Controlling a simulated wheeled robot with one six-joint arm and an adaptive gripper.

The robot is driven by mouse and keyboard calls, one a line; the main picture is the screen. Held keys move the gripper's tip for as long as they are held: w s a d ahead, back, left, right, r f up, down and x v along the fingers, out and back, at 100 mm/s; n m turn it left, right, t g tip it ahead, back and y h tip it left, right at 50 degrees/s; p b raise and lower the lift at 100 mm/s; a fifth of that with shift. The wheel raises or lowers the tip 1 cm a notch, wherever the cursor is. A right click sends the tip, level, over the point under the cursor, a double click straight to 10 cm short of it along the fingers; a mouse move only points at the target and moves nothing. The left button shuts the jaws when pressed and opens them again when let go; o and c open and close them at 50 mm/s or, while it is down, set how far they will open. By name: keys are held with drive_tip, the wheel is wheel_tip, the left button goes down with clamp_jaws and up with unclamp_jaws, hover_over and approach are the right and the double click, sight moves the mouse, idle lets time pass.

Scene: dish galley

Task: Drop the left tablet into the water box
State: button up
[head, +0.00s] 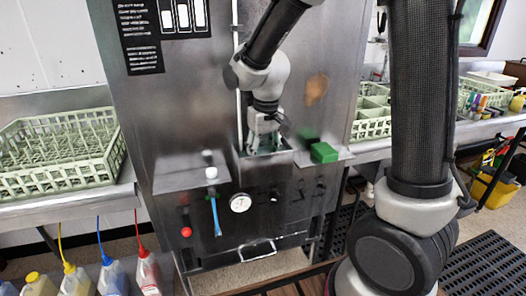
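My gripper (265,143) points down into a small open box (288,151) set in the front of the steel machine, which I take for the water box. Its fingertips are small and partly hidden there, so I cannot tell whether they are open or hold anything. A small white piece (211,172) sits on the ledge left of the box; it may be the left tablet. A green block (323,152) sits on the ledge right of the box. The inside of the box and any water are hidden.
A green dish rack (62,150) stands on the left counter, and more racks (372,122) on the right one. A gauge (240,203), a red knob (186,232) and a blue strip (216,217) are below the ledges. Bottles (112,276) stand at lower left.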

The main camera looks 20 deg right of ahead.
drive_tip(key=shift+r, duration=0.55)
wheel_tip(320, 180, up, 12)
drive_tip(key=s, duration=0.1)
drive_tip(key=s+d+m+t, duration=0.1)
drive_tip(key=s+d, duration=0.6)
drive_tip(key=s, duration=0.3)
drive_tip(key=s+d+m+t, duration=0.1)
drive_tip(key=s+d+t, duration=0.1)
drive_tip(key=s+d, duration=0.6)
drive_tip(key=shift+s+d+r, duration=0.15)
drive_tip(key=shift+s+d, duration=0.05)
drive_tip(key=shift+s, duration=0.85)
